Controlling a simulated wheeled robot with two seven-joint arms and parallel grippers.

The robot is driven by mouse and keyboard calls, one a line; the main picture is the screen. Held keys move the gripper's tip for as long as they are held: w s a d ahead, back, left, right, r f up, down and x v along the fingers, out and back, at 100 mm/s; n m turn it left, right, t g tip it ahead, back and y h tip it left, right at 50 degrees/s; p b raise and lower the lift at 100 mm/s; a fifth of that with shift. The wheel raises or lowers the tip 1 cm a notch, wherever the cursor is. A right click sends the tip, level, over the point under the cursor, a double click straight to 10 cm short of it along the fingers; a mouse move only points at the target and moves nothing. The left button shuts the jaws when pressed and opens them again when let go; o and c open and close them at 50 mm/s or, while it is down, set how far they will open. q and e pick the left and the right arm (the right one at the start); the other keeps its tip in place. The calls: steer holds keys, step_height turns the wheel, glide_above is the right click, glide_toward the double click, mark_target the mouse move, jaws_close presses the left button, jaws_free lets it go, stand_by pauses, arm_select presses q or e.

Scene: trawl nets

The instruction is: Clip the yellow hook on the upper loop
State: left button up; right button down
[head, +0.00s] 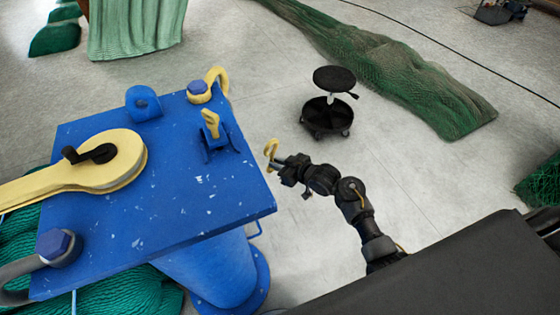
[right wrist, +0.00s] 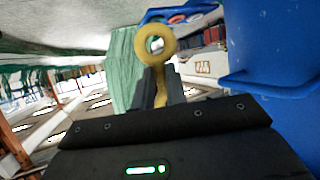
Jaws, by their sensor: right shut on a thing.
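My right gripper (head: 281,164) is shut on a yellow hook (head: 271,151), just off the right edge of the blue stand's top (head: 180,205). In the right wrist view the hook (right wrist: 157,46) stands up between the fingers, with its round eye outward. On the stand are a yellow loop (head: 218,77) beside a blue bolt at the far corner, and a second yellow piece (head: 210,122) upright in a blue bracket nearer the right edge. I cannot tell for sure which is the upper loop. The held hook is apart from both. My left gripper is not in view.
A large yellow lever (head: 85,165) lies on the stand's left, with a blue lug (head: 143,102) behind it. A black stool (head: 327,105) stands on the floor beyond my right arm. Green nets (head: 390,70) lie farther back. The floor between stand and stool is clear.

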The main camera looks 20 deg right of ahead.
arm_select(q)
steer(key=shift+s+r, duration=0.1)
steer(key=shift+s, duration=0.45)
arm_select(e)
steer(key=s+a, duration=0.3)
steer(key=a, duration=0.4)
steer(key=shift+s, duration=0.35)
stand_by(0.4)
stand_by(0.5)
arm_select(q)
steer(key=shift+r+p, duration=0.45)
steer(key=shift+p, duration=0.1)
arm_select(e)
steer(key=shift+s, duration=0.15)
steer(key=shift+s+a+f, duration=0.3)
steer(key=shift+s+a, duration=0.05)
steer(key=shift+a, duration=0.25)
stand_by(0.9)
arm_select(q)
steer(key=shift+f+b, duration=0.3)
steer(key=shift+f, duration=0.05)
arm_select(e)
steer(key=shift+s+a+f, duration=0.1)
steer(key=shift+a+f, duration=0.05)
steer(key=shift+f, duration=0.35)
